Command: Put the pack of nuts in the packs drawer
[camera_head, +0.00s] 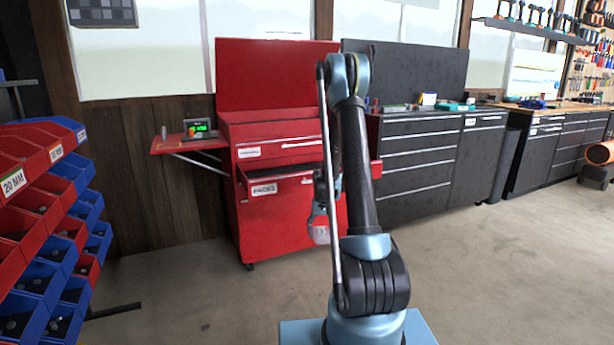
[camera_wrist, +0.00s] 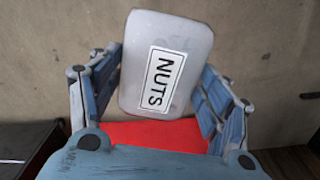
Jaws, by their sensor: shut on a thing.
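The pack of nuts (camera_wrist: 165,65) is a pale grey, rounded block with a white NUTS label. My gripper (camera_wrist: 160,95) is shut on it, with a finger at each side. In the head view the gripper (camera_head: 320,205) points down, partly hidden by my arm, with the pack (camera_head: 321,233) hanging below it in front of the red cart. The packs drawer (camera_head: 265,190) has a PACKS label on its red front and appears pulled out. My arm hides part of the drawer, and its inside is hardly visible.
The red cart (camera_head: 260,225) has a raised lid and a side shelf (camera_head: 190,143) holding a small display (camera_head: 198,130). A dark drawer cabinet (camera_head: 425,160) stands to its right. Red and blue bins (camera_head: 40,270) are at the left. Floor (camera_head: 200,300) in front is clear.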

